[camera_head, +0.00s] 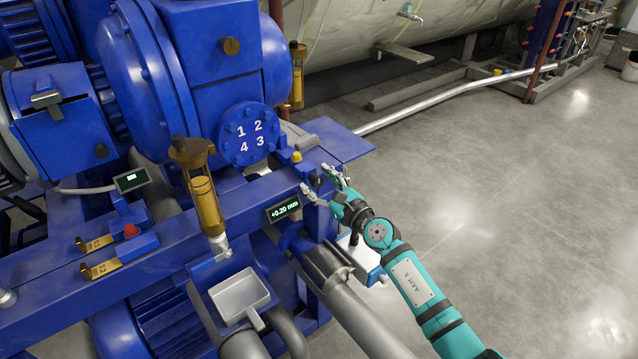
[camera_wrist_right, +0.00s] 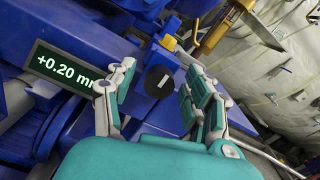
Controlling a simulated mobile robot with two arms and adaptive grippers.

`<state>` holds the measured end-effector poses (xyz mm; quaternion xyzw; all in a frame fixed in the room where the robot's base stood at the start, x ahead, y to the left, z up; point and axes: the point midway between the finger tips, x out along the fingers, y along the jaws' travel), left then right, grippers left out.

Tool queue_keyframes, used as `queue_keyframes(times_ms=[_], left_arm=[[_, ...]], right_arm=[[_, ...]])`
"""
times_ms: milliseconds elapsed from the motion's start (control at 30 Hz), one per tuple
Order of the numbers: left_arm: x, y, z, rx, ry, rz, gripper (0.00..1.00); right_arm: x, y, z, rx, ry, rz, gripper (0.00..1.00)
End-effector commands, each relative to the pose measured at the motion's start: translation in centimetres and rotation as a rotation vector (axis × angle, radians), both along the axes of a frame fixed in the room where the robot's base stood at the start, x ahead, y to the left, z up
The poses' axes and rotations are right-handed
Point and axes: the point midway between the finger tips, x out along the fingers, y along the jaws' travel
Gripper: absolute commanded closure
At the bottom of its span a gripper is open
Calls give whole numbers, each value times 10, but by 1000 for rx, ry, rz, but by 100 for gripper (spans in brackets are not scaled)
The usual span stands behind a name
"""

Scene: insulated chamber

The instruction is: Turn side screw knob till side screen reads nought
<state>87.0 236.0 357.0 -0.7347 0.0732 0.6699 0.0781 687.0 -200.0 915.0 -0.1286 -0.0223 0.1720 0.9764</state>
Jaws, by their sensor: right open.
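The side screen (camera_head: 284,208) is a small dark display on the blue frame and reads +0.20 mm. In the right wrist view the screen (camera_wrist_right: 62,69) shows the same reading, partly covered by a finger. The side screw knob (camera_wrist_right: 158,82) shows there as a black round face with a white mark, set on a blue block. My right gripper (camera_head: 317,179) is open at the frame's right end, just right of the screen. In the wrist view its two fingers stand on either side of the knob, with visible gaps. My left gripper is not in view.
A second small screen (camera_head: 131,180) sits further left, too small to read. A yellow-capped part (camera_head: 296,157) stands just beyond my gripper. A brass oiler (camera_head: 205,195) and a grey tray (camera_head: 239,296) are to the left. Open grey floor (camera_head: 500,200) lies right.

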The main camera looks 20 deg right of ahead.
Motion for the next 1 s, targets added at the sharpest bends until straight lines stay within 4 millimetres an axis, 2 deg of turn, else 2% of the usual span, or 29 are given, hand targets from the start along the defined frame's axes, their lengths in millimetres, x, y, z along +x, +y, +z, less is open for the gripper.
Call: queue_keyframes(times_ms=[200, 233, 600, 633, 1000], left_arm=[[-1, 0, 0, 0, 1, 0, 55], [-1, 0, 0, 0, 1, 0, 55], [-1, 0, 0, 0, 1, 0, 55], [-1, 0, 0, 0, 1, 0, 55], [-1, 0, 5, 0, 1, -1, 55]], right_arm=[[0, 0, 0, 0, 0, 0, 47], [0, 0, 0, 0, 0, 0, 50], [0, 0, 0, 0, 0, 0, 98], [0, 0, 0, 0, 0, 0, 100], [0, -1, 1, 60, 23, 0, 100]])
